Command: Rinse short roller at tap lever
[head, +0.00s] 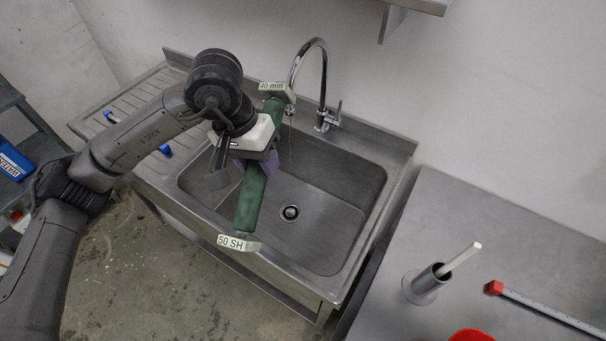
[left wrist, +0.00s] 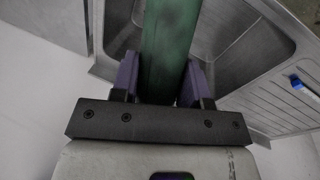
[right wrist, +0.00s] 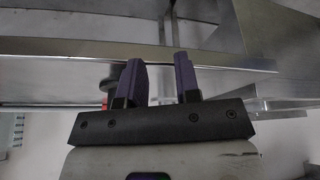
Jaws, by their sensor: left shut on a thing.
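A dark green roller (head: 249,205) has pale end pieces marked "40 mm" and "50 SH". It is held aloft over the steel sink (head: 330,235), its 40 mm end near the tap. My left gripper (head: 262,163) is shut on its middle; in the left wrist view the purple fingers (left wrist: 161,78) flank the roller (left wrist: 168,40). The chrome tap (head: 325,70) arches over the basin, with its upright lever (head: 338,110) on the right. A faint thin line shows below the spout, possibly water. My right gripper (right wrist: 159,70) is open and empty before a steel edge.
The ribbed drainboard (head: 145,100) lies left of the basin with blue-ended items on it. A steel table (head: 480,230) on the right bears a metal cup (head: 425,285) with a pale stick, a red-ended bar (head: 545,307) and a red container (head: 472,336). A shelf hangs above.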

